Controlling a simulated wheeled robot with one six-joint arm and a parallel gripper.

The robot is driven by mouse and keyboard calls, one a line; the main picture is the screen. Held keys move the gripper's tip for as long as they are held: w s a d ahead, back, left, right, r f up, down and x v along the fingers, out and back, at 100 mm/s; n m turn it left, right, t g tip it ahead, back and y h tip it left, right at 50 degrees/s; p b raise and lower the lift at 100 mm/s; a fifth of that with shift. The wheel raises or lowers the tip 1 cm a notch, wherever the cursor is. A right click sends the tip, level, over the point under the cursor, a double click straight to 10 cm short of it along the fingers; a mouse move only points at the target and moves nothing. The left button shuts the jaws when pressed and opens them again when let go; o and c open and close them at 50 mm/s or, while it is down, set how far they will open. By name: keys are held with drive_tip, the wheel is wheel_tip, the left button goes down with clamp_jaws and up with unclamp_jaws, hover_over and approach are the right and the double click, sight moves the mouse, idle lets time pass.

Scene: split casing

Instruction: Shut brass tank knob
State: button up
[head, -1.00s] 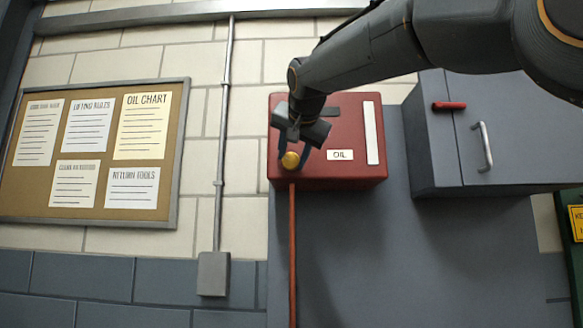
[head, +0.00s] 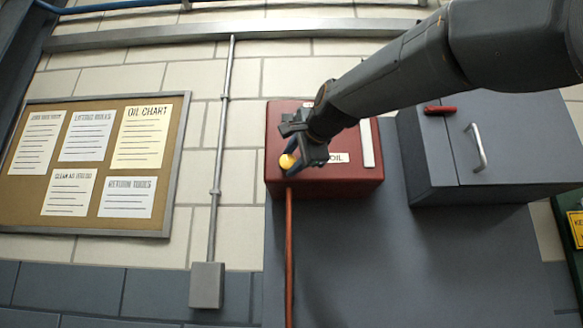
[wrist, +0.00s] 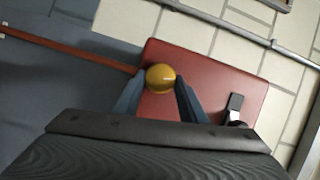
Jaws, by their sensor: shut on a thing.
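The brass knob (head: 287,161) is round and yellow. It sits at the lower left of the front of the red oil tank (head: 275,182), just above a red-brown pipe (head: 289,255). My gripper (head: 297,157) is at the knob, with its fingers closed on the sides of it. In the wrist view the knob (wrist: 160,77) lies between the two blue-grey fingertips of my gripper (wrist: 158,88). My arm hides part of the tank's front and its OIL label (head: 338,157).
A grey cabinet (head: 425,175) with a handle (head: 475,147) and a red bar hangs to the right of the tank. A notice board (head: 95,160) and a grey conduit (head: 220,130) ending in a box (head: 206,285) are to the left.

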drive_tip(key=shift+f+m+t+y+b, duration=0.15)
drive_tip(key=shift+m+t+y+b, duration=0.2)
drive_tip(key=shift+m, duration=0.55)
drive_tip(key=o, duration=1.1)
drive_tip(key=shift+c, duration=0.2)
drive_tip(key=b+v, duration=0.1)
drive_tip(key=v, duration=0.6)
drive_tip(key=shift+s, duration=0.4)
drive_tip(key=shift+d, duration=0.1)
